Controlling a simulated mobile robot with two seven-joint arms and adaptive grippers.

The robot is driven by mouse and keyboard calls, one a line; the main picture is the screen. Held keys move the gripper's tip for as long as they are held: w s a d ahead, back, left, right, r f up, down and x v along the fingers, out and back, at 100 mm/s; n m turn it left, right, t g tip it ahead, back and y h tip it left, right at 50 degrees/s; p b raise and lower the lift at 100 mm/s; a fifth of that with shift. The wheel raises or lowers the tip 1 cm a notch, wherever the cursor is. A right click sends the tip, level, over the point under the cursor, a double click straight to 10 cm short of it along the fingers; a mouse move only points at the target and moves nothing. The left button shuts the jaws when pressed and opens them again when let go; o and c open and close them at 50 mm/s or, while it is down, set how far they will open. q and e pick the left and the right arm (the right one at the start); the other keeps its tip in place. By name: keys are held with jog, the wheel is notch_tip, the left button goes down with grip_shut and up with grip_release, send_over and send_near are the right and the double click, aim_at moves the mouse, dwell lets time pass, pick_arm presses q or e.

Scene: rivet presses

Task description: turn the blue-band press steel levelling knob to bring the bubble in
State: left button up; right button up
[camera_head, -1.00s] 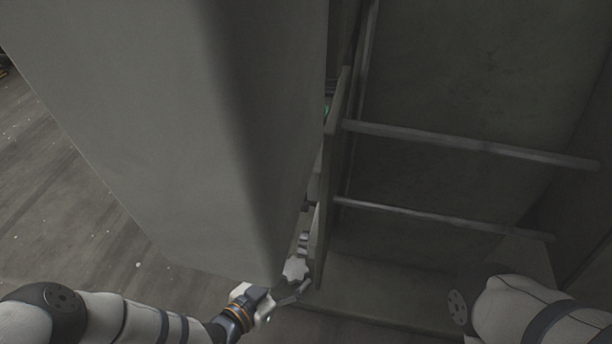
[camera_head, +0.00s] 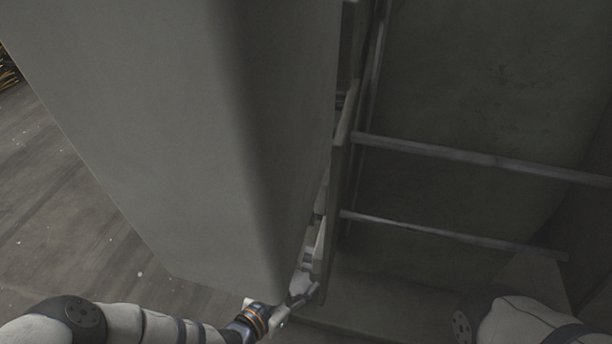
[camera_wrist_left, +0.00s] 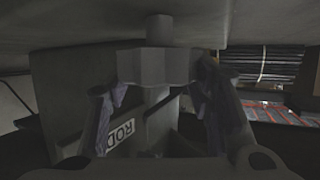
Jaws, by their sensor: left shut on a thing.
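In the left wrist view, a grey, lobed levelling knob (camera_wrist_left: 158,66) hangs on a short stem (camera_wrist_left: 158,28) under a flat plate. My left gripper (camera_wrist_left: 160,92) has one finger on each side of the knob and is shut on it. In the head view my left gripper (camera_head: 298,296) is low beside the large grey press body (camera_head: 170,130), and the knob cannot be made out there. No bubble and no blue band can be made out. My right arm shows at the lower right, but its gripper is out of view.
A grey frame with two rails (camera_head: 480,158) stands right of the press body, with a narrow gap between them. A label reading "ROD" (camera_wrist_left: 121,137) is on a part behind the knob. Open floor (camera_head: 80,190) lies to the left.

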pick_arm(q)
jog(key=shift+d+r+n+t+y+p, duration=0.1)
jog(key=shift+r+n+t+y+p, duration=0.05)
jog(key=shift+n+t+y+p, duration=0.9)
jog(key=shift+n+t+y, duration=0.55)
jog(key=shift+n+y, duration=1.6)
jog(key=shift+y, duration=0.1)
jog(key=shift+n+y+b, duration=0.3)
jog(key=shift+y, duration=0.1)
jog(key=o, duration=1.2)
jog(key=shift+c, duration=0.2)
jog(key=v, duration=1.2)
